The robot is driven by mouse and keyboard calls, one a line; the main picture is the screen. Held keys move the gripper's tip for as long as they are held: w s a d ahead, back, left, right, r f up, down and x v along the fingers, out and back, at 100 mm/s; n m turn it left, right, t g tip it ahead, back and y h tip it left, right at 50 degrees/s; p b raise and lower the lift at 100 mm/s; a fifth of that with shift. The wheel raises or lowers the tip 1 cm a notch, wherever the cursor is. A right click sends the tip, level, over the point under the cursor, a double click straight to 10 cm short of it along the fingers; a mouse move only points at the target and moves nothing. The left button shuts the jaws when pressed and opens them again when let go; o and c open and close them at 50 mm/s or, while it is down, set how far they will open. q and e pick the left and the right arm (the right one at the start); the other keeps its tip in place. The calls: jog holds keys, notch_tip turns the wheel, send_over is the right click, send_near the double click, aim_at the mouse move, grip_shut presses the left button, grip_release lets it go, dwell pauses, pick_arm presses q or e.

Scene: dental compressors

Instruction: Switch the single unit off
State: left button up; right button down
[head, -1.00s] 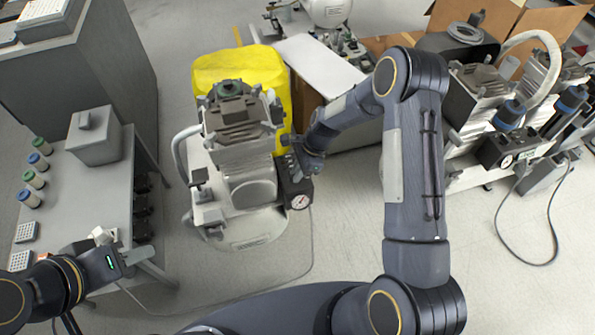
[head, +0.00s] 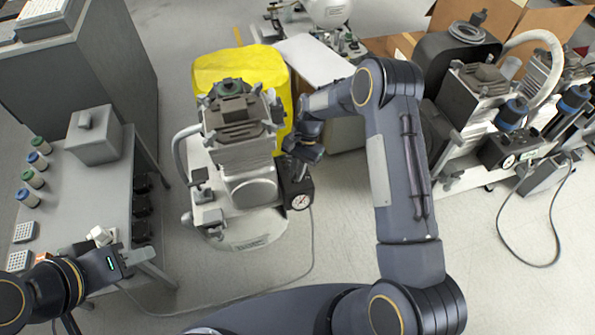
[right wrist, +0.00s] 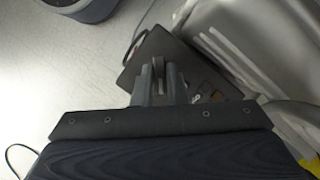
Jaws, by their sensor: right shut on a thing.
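The single unit (head: 238,150) is a pale grey compressor on a rounded base, standing alone on the floor left of centre. A black switch box (head: 298,190) with a round white gauge sits on its right side. In the right wrist view the black box (right wrist: 150,62) is under my fingers. My right gripper (right wrist: 160,80) reaches the top of this box and is shut on a small part there, seemingly its switch; the fingers mostly hide it. My left gripper (head: 142,256) is beside the grey table's front corner, away from the unit; its jaw gap is unclear.
A grey table (head: 95,200) with bottles and a box is at left. More compressors (head: 490,95) stand at right. A cable (head: 290,275) runs across the floor in front.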

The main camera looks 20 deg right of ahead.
jog(key=n+h, duration=0.1)
jog(key=n, duration=0.3)
jog(key=shift+w+a+n+g+h+b, duration=0.1)
jog(key=shift+n+g+h+b, duration=0.25)
jog(key=shift+n+g+h, duration=0.05)
dwell(0.4)
jog(key=c, duration=1.5)
grip_release()
jog(key=shift+o, duration=0.2)
jog(key=p+v, duration=0.1)
jog(key=v, duration=0.6)
jog(key=shift+w+r, duration=0.2)
jog(key=shift+r, duration=0.15)
